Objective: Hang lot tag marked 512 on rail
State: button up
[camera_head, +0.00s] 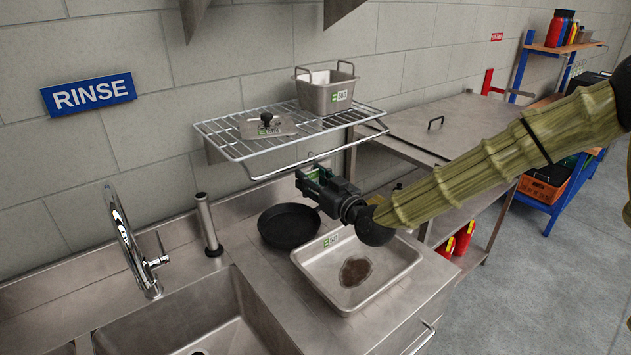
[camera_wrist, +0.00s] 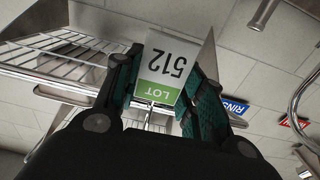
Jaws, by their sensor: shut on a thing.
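The lot tag, white with a green LOT band and the number 512, shows upside down in the wrist view (camera_wrist: 165,62). My gripper (camera_wrist: 160,78) is shut on it, with a finger on each side. In the head view my gripper (camera_head: 308,180) is just below and in front of the wire shelf (camera_head: 225,135), and part of the green tag (camera_head: 312,174) shows at its jaws. The rail (camera_head: 275,171) runs along the shelf's front, below the grid. It also shows in the wrist view (camera_wrist: 62,97), left of the tag. I cannot tell whether tag and rail touch.
A steel container (camera_head: 325,100) and a flat lid (camera_head: 255,129) with tags rest on the shelf. Below are a black pan (camera_head: 289,225) and a stained steel tray (camera_head: 318,282). A tap (camera_head: 125,240) and sink (camera_head: 200,330) are at left. The wall is close behind.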

jog(key=shift+x, duration=1)
jog(key=shift+f+b, duration=0.65)
jog(key=shift+f, duration=0.2)
jog(key=o, duration=1)
jog(key=shift+c, duration=0.2)
jog(key=shift+s, duration=0.15)
